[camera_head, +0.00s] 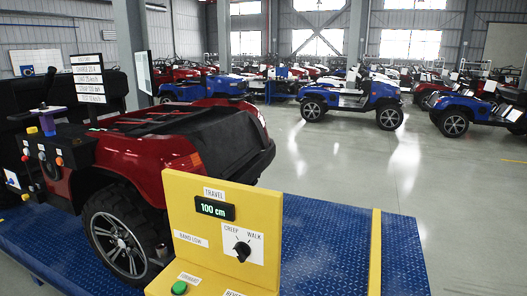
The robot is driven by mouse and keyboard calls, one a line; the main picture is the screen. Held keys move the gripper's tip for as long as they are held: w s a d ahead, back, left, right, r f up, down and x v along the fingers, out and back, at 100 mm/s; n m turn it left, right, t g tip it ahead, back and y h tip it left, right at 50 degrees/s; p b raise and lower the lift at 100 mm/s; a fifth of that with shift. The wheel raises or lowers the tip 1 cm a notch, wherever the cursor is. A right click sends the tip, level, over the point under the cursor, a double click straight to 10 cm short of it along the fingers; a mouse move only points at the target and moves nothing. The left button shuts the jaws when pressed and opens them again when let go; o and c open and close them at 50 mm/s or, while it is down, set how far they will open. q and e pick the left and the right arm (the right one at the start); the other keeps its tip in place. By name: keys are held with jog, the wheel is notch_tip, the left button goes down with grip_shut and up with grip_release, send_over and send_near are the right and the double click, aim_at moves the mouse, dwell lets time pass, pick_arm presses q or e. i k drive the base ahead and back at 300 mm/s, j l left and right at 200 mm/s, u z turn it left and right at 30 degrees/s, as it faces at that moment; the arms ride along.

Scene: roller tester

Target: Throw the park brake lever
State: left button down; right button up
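A red vehicle (165,135) stands on the left with its rear wheel (122,240) on a blue deck. I cannot tell for sure which of these is the park brake lever. The labels there are too small to read. Neither of my grippers is in view.
A yellow console (185,215) stands in front, with a display (214,209) reading 100 cm, a CREEP/WALK knob (242,250) and a green button (180,288). The blue deck (330,245) has a yellow strip (375,250). Open floor (400,180) lies beyond, with parked blue vehicles (355,100).

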aim_at(25, 159)
jog(key=i+j+u, duration=0.1)
jog(key=j+u, duration=0.2)
jog(key=u, duration=0.15)
jog(key=i+j+u, duration=0.15)
jog(key=u, duration=0.3)
jog(key=j, duration=0.1)
